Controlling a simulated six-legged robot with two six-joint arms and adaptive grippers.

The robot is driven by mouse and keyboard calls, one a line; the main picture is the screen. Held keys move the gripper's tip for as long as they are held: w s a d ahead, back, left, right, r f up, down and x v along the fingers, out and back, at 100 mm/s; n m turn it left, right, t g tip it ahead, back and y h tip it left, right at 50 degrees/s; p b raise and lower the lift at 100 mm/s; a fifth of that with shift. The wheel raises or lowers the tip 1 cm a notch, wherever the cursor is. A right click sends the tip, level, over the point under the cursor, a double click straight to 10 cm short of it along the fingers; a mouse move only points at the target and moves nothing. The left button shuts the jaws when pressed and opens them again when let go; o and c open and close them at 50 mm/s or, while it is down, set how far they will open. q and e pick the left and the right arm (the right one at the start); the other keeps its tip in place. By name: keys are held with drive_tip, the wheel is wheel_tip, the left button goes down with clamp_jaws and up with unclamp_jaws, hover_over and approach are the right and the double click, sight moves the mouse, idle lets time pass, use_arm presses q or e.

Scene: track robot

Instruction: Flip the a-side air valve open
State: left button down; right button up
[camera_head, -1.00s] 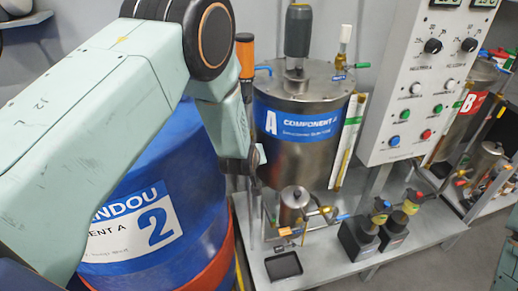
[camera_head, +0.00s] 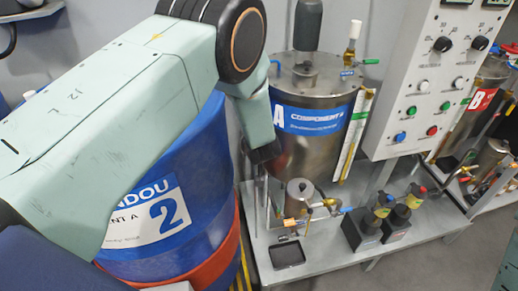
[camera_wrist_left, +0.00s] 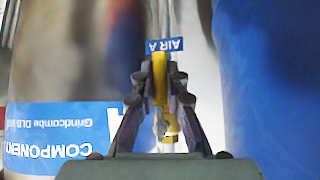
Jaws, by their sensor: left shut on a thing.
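My left gripper (camera_wrist_left: 160,105) is shut on the yellow handle (camera_wrist_left: 159,72) of the a-side air valve in the left wrist view. A blue tag reading "AIR A" (camera_wrist_left: 166,44) shows upside down just beyond the fingertips. Another yellow valve part (camera_wrist_left: 170,125) shows between the fingers. In the head view, my left gripper (camera_head: 264,154) reaches down beside the steel Component A tank (camera_head: 318,160); its fingers and the valve are mostly hidden there. My right gripper is not in view.
A blue drum marked 2 (camera_head: 200,150) stands close on the left. A small steel pot (camera_head: 299,197) with fittings and a black tray (camera_head: 287,254) sit on the grey bench (camera_head: 335,263). A white control panel (camera_head: 425,80) and the B tank (camera_head: 478,90) are on the right.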

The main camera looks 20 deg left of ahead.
use_arm(q)
drive_tip(key=c, duration=1.3)
unclamp_jaws()
drive_tip(key=shift+s+r, duration=0.1)
drive_tip(key=shift+c, duration=0.2)
drive_tip(key=v, duration=0.7)
drive_tip(key=shift+r, duration=0.15)
drive_tip(key=shift+s, duration=0.1)
